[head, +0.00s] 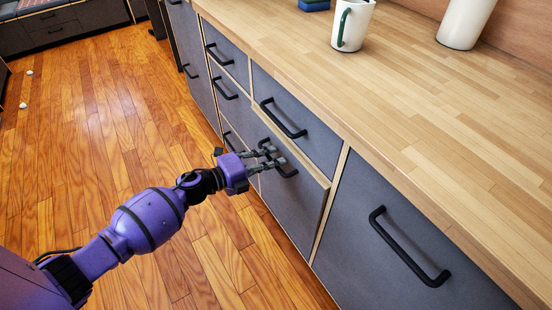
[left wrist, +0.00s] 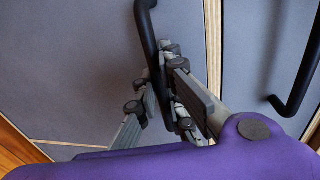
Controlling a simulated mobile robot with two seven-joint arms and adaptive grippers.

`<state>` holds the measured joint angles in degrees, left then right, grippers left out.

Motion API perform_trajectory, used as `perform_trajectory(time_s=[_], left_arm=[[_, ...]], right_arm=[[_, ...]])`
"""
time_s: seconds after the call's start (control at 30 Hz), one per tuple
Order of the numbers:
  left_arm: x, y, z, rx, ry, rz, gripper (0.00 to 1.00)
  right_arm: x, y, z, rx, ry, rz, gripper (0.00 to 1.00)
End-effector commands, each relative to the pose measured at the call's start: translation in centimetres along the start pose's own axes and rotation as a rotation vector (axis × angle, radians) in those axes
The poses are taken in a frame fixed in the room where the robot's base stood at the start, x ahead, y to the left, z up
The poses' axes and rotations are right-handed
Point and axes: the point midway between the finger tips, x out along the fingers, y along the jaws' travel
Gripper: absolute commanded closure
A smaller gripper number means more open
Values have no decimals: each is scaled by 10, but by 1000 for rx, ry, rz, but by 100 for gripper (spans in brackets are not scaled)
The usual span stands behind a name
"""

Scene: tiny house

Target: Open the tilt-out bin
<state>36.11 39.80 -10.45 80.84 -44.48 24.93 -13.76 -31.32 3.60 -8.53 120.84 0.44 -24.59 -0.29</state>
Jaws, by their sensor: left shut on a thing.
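The tilt-out bin (head: 292,205) is a dark grey front below a drawer in the counter. Its pale wooden top edge shows and stands out a little from the cabinet, so it is slightly tilted open. My left gripper (head: 274,160) reaches in from the left and is shut on the bin's black bar handle (head: 289,174). In the left wrist view the handle (left wrist: 147,28) runs down between the fingers of the gripper (left wrist: 165,105). The fingers partly hide the handle. My right gripper is not in view.
A closed drawer with a black handle (head: 283,118) sits above the bin. Another grey front with a handle (head: 408,248) is at the right. A white mug (head: 350,27) and a white vessel (head: 465,20) stand on the wooden counter (head: 420,110). The wooden floor (head: 120,130) is mostly clear.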

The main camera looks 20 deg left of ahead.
Motion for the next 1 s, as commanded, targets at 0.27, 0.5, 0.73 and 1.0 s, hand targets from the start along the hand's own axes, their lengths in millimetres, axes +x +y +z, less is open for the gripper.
perform_trajectory(time_s=[0.27,0.5,0.73,1.0], left_arm=[[-67,39,-1,-8,-3,-126,100],[-140,80,0,-8,-5,-288,100],[-196,119,1,-5,-6,-433,100],[-239,153,0,-1,-3,-478,100]], right_arm=[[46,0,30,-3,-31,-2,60],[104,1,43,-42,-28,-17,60],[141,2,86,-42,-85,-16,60],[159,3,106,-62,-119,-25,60]])
